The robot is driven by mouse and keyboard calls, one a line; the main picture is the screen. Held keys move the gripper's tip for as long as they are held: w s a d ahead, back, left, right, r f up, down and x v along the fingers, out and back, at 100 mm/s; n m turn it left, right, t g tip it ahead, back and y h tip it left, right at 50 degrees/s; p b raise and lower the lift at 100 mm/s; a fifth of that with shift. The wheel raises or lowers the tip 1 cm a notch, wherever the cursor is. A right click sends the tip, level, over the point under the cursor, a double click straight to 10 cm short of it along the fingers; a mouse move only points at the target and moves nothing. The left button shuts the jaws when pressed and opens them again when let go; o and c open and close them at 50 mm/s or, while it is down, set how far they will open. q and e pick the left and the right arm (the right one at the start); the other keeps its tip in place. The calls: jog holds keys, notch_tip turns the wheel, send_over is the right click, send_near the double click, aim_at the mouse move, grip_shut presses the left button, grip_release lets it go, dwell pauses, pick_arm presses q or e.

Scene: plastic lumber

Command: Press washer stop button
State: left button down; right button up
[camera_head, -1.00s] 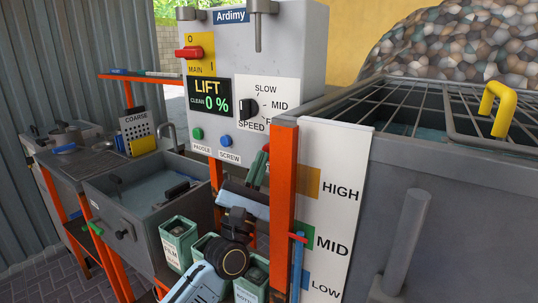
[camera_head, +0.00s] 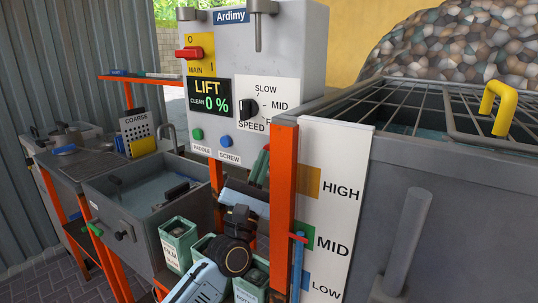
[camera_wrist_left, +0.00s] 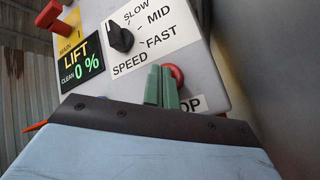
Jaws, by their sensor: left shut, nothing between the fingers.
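The red stop button (camera_wrist_left: 176,75) is a round knob on the grey control panel, beside a white label whose visible letters read "OP". My left gripper (camera_wrist_left: 163,72) has green fingers that are shut and empty. In the wrist view the fingertips stand just left of the button and overlap its edge; I cannot tell whether they touch it. In the head view my left gripper (camera_head: 259,166) is in front of the lower panel, close to the orange post, which hides part of that area. My right gripper is not in view.
An orange post (camera_head: 283,190) and the white HIGH/MID/LOW board (camera_head: 334,215) stand close right of my gripper. The panel carries a black speed knob (camera_head: 249,107), a red main switch (camera_head: 188,53) and green and blue buttons.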

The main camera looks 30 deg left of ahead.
pick_arm(q)
jog(key=shift+w, duration=0.15)
dwell(0.5)
jog(key=shift+s, duration=0.9)
jog(key=s, duration=0.1)
jog(key=s+p, duration=0.1)
jog(key=s, duration=0.3)
jog(key=shift+a, duration=0.25)
dwell(0.4)
